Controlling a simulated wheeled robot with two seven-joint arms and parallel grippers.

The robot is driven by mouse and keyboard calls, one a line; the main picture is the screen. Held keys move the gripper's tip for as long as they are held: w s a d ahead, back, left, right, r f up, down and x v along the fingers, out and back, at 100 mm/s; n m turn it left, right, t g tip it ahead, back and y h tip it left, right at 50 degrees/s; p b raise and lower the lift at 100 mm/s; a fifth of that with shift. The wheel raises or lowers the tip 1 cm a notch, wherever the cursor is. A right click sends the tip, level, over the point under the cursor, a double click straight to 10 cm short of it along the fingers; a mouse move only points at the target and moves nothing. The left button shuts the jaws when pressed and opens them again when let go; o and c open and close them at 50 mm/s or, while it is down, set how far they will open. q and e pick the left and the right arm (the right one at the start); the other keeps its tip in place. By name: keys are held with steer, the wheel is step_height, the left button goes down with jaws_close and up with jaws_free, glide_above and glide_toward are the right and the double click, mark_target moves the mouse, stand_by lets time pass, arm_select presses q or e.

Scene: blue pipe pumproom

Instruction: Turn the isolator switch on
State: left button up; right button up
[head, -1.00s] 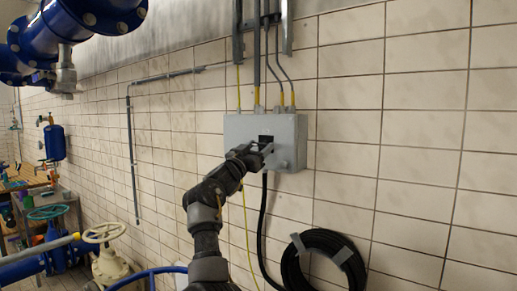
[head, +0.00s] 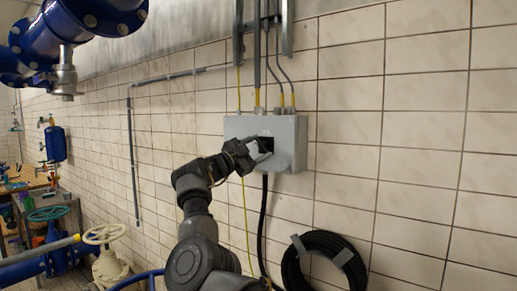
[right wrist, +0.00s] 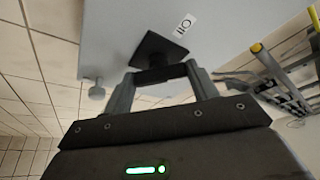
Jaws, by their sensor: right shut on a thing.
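The isolator switch is on a grey box (head: 290,135) fixed to the tiled wall, in the middle of the head view. In the right wrist view its black square plate (right wrist: 155,48) and a dark handle (right wrist: 160,75) show. My right gripper (head: 264,150) reaches the box front from the lower left. In the right wrist view its two fingers (right wrist: 160,80) lie on either side of the handle, shut on it. A small white label (right wrist: 184,26) is beside the plate. Part of the handle is hidden in the head view. My left gripper is not in view.
Conduits with yellow ends (head: 257,98) enter the box top. A black cable coil (head: 325,265) hangs below right. Blue pipes (head: 95,22) are at the upper left. The wall to the right is clear.

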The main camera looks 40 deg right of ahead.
steer(key=m, duration=0.2)
steer(key=m+g+y, duration=0.1)
steer(key=m, duration=0.2)
steer(key=shift+r+y, duration=0.15)
steer(key=shift+y, duration=0.15)
steer(key=m+g+y, duration=0.1)
steer(key=m, duration=0.3)
steer(key=shift+r, duration=0.1)
steer(key=shift+w+m+y, duration=0.1)
steer(key=shift+m+y, duration=0.2)
steer(key=shift+m, duration=0.2)
steer(key=o, duration=1)
steer(key=w+a+b, duration=0.1)
steer(key=a+b, duration=0.1)
steer(key=a, duration=0.8)
steer(key=shift+a, duration=0.4)
